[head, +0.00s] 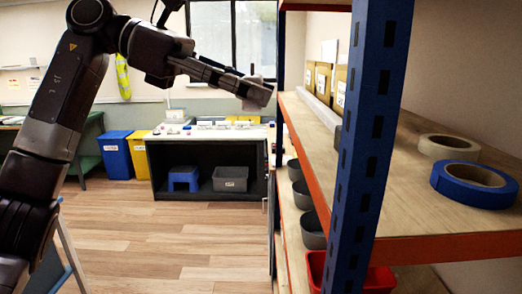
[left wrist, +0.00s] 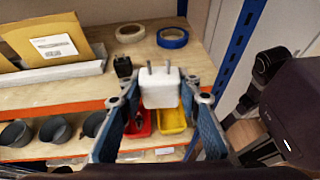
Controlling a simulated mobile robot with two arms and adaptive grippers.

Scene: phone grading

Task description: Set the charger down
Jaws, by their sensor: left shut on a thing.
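My left gripper (head: 262,93) is shut on a white charger (left wrist: 160,88) with two metal prongs. In the left wrist view the charger sits between the blue-grey fingertips (left wrist: 166,94), with its prongs pointing up in the picture. In the head view the gripper is beside the front edge of the wooden shelf (head: 408,134), and the charger is largely hidden by the fingers. A small black plug-like object (left wrist: 122,66) stands on the shelf in the left wrist view, left of the charger. My right gripper is not in view.
A blue tape roll (head: 474,184) and a cream tape roll (head: 449,147) lie on the shelf. Envelopes (left wrist: 48,46) stand at its back. A blue rack post (head: 366,140) rises at the front. Grey, red (left wrist: 138,125) and yellow (left wrist: 172,121) bins sit below.

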